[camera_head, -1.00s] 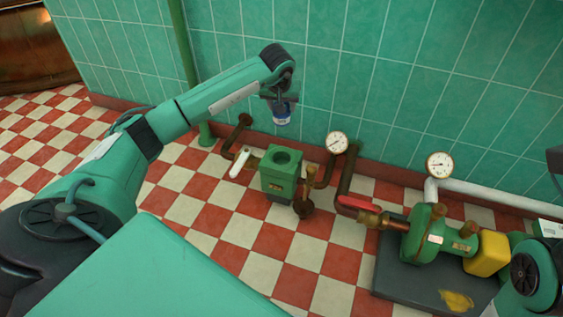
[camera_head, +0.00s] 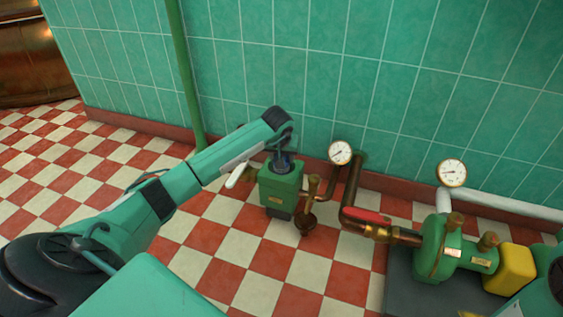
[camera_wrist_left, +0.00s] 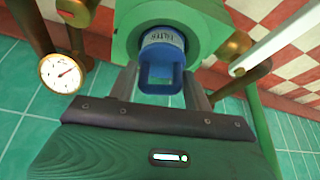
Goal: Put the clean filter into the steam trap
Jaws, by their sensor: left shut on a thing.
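The steam trap (camera_head: 279,188) is a green box with a round opening on top, at the middle of the head view. Its green face also shows in the wrist view (camera_wrist_left: 208,32). The filter (camera_wrist_left: 163,48) is blue with a white labelled band and a loop handle. My left gripper (camera_head: 284,152) is shut on the handle, its fingers on both sides of it in the wrist view. The filter (camera_head: 284,165) is at the trap's opening, its far end apparently inside; how deep is hidden. My right gripper is out of view; only part of that arm shows at lower right.
A white-handled valve (camera_head: 236,175) is left of the trap. A brass fitting (camera_head: 312,190) and a gauge (camera_head: 340,153) are close on its right. A green pump (camera_head: 445,248) with a yellow block (camera_head: 511,268) stands further right. The tiled wall (camera_head: 300,70) is behind.

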